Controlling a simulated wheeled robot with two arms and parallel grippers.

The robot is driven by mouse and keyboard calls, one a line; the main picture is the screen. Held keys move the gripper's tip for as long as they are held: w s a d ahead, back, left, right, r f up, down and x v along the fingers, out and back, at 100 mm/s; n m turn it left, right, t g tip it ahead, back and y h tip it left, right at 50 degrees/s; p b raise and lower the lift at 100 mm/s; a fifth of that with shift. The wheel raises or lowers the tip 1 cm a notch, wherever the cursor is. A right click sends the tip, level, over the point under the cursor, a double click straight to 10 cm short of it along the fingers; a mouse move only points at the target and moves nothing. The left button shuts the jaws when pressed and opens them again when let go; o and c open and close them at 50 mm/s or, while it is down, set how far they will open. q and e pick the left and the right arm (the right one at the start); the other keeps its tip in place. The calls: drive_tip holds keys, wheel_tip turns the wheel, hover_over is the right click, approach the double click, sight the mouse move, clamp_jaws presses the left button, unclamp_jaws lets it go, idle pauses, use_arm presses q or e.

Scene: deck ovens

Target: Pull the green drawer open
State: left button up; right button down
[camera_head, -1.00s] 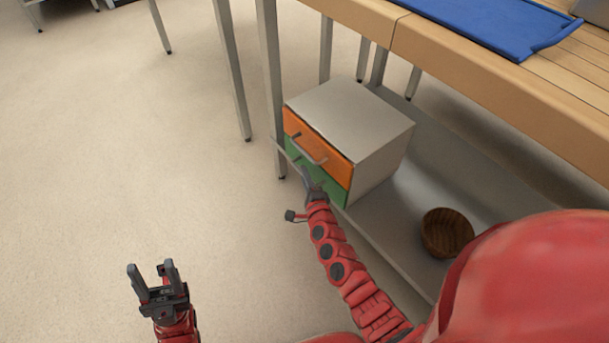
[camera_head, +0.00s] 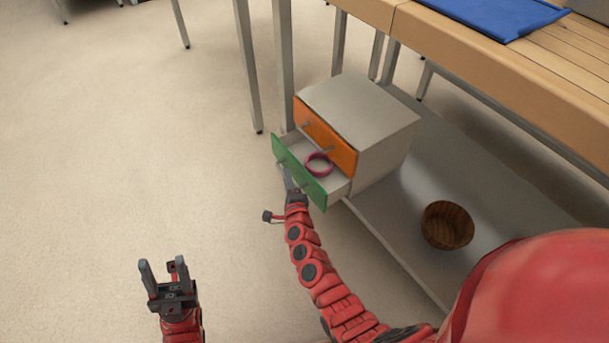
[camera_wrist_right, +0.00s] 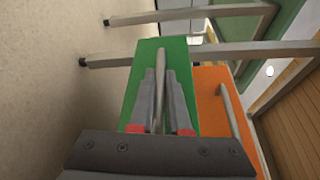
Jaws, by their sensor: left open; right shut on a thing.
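The green drawer (camera_head: 298,172) is the lower drawer of a small grey cabinet (camera_head: 365,107) and stands partly open, out past the orange drawer front above it. A pink ring-shaped object (camera_head: 319,164) lies inside it. My right gripper (camera_head: 292,182) is at the green front; in the right wrist view its fingers (camera_wrist_right: 160,102) are shut on the drawer's bar handle (camera_wrist_right: 160,75), against the green face (camera_wrist_right: 132,90). My left gripper (camera_head: 164,272) is open and empty over the floor at lower left, far from the cabinet.
The orange drawer (camera_head: 326,138) above is shut. The cabinet stands on a low grey shelf (camera_head: 395,225) under a wooden table (camera_head: 490,70), with a wooden bowl (camera_head: 447,225) to its right. Table legs (camera_head: 283,70) stand behind. The floor at left is clear.

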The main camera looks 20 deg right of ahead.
drive_tip(key=s+a, duration=0.2)
drive_tip(key=a, duration=0.5)
drive_tip(key=shift+s, duration=0.3)
drive_tip(key=c, duration=0.9)
unclamp_jaws()
drive_tip(key=shift+s, duration=0.1)
